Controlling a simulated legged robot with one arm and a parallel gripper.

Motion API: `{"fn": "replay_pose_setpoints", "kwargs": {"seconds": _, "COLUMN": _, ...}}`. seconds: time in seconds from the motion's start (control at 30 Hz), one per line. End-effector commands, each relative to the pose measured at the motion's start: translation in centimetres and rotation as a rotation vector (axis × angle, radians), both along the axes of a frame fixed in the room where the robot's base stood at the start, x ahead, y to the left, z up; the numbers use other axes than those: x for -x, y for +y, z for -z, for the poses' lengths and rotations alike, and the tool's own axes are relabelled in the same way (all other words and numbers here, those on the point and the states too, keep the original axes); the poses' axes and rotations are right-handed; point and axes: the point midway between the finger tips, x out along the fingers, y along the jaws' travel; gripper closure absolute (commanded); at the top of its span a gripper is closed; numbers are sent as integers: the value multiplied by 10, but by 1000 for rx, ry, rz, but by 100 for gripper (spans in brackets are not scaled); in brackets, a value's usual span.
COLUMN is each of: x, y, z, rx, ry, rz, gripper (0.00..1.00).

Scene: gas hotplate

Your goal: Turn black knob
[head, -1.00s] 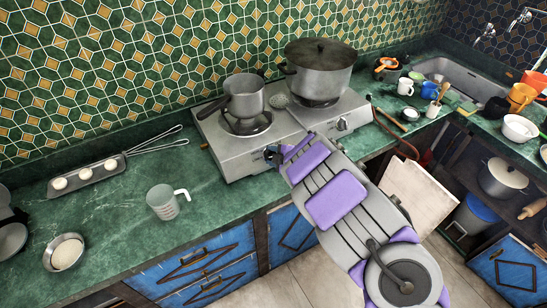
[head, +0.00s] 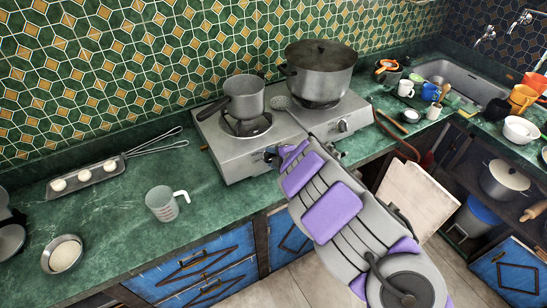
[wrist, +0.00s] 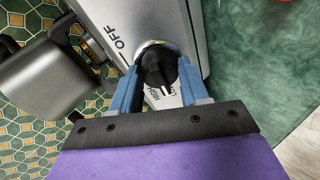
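The black knob (wrist: 157,68) is on the front panel of the gas hotplate, ringed by a metallic rim. A light mark on it points down in the wrist view, near the partly hidden "HIGH" lettering; "OFF" shows at upper left. My gripper (wrist: 159,75) has its two blue fingers apart, one on each side of the knob. I cannot tell whether they touch it. In the head view my gripper (head: 276,156) is at the left burner's front, and it mostly hides that knob. The hotplate (head: 235,158) stands on the green counter.
A saucepan (head: 244,97) sits on the left burner and a large lidded pot (head: 320,72) on the right one. A second knob (head: 342,126) is on the right panel. A measuring cup (head: 162,204) stands on the counter at left. The counter between the cup and hotplate is clear.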

Motion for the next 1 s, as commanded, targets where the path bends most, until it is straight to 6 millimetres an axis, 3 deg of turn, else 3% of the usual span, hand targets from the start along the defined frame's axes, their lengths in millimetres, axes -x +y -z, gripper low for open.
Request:
{"fn": "replay_pose_setpoints", "kwargs": {"seconds": 0.27, "x": 1, "y": 1, "z": 3, "rx": 3, "ry": 4, "rz": -4, "gripper": 32}}
{"fn": "replay_pose_setpoints", "kwargs": {"seconds": 0.67, "x": 7, "y": -7, "z": -6, "rx": 5, "ry": 2, "rz": 1, "gripper": 32}}
{"fn": "replay_pose_setpoints", "kwargs": {"seconds": 1.0, "x": 40, "y": -42, "z": -38, "rx": 7, "ry": 1, "rz": 4, "gripper": 32}}
